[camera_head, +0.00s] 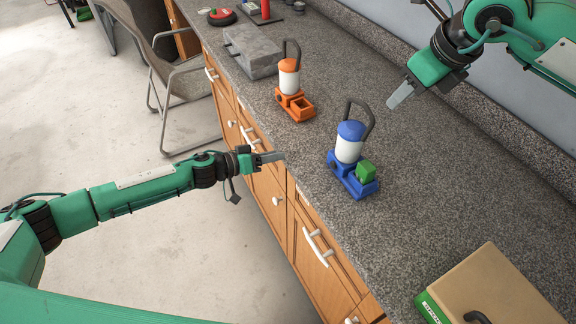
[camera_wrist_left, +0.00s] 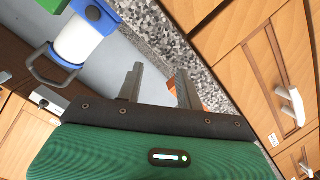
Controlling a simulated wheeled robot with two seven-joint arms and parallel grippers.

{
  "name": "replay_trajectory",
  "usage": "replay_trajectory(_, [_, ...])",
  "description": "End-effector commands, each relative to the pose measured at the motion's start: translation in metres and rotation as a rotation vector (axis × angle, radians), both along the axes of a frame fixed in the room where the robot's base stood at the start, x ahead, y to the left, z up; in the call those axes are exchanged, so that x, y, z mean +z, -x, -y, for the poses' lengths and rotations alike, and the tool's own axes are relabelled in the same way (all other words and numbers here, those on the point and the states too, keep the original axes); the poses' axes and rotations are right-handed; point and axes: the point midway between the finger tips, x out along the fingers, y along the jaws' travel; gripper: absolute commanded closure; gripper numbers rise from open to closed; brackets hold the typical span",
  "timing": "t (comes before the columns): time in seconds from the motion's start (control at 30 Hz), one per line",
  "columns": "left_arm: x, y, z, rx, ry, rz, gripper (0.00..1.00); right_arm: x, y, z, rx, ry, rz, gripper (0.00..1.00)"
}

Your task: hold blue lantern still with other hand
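The blue lantern (camera_head: 349,149) stands upright on the grey speckled counter (camera_head: 430,190). It has a white body, a blue cap, a dark handle and a blue base, with a green block (camera_head: 366,171) on the base. It also shows at the upper left of the left wrist view (camera_wrist_left: 78,42), partly cut off. My left gripper (camera_head: 274,157) is at the counter's front edge, left of the lantern and apart from it. In the left wrist view its two fingers (camera_wrist_left: 158,88) are apart with nothing between them. My right gripper (camera_head: 398,97) is above the counter, behind and right of the lantern, not touching it; its finger gap is unclear.
An orange lantern (camera_head: 289,78) stands farther along the counter, near a grey box (camera_head: 250,50). A tan and green box (camera_head: 490,290) is at the near right. Wooden drawers (camera_head: 275,190) lie below the counter edge. Counter right of the blue lantern is clear.

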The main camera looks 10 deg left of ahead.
Motion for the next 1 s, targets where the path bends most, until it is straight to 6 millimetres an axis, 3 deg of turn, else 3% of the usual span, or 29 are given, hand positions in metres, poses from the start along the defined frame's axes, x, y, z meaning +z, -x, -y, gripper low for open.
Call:
replay_trajectory(0.1, [0.024,0.027,0.021,-0.100,0.034,-0.055,0.64,0.000,0.000,0.000,0.000,0.000,0.000,0.63])
replay_trajectory(0.3, [0.040,0.061,0.050,-0.213,0.063,-0.117,0.64,0.000,0.000,0.000,0.000,0.000,0.000,0.63])
replay_trajectory(0.57, [0.042,0.066,0.054,-0.230,0.068,-0.128,0.64,-0.021,-0.006,-0.005,0.000,0.001,-0.003,0.63])
replay_trajectory(1.0, [0.042,0.066,0.054,-0.228,0.068,-0.128,0.64,-0.098,-0.032,-0.025,-0.001,0.000,-0.002,0.63])
